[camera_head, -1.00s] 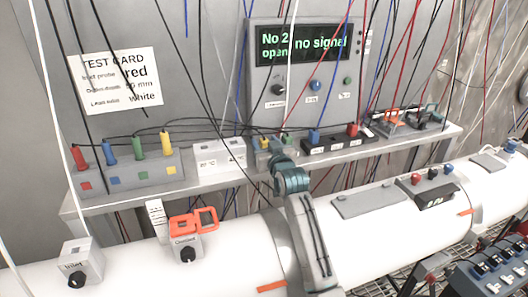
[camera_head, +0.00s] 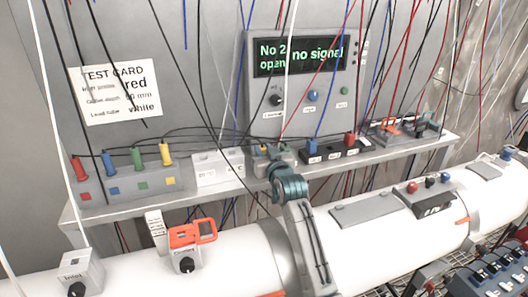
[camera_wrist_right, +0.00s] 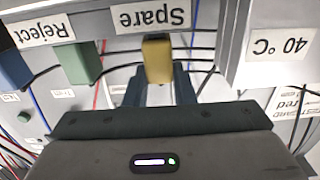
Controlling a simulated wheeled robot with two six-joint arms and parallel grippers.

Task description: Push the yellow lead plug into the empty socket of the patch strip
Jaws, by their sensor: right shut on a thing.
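My right gripper (camera_wrist_right: 158,85) is shut on the yellow lead plug (camera_wrist_right: 157,60), one finger on each side of it. The plug is at the label Spare on a grey strip (camera_wrist_right: 110,22); I cannot tell how deep it sits. A green plug (camera_wrist_right: 80,62) and a blue plug (camera_wrist_right: 14,68) stand beside it, towards the label Reject. My left gripper is not in view.
A grey block (camera_head: 130,188) with red, blue, green and yellow plugs stands left on the shelf. A white box (camera_head: 212,172) and a dark block (camera_head: 335,157) flank my gripper. Thin cables hang all around.

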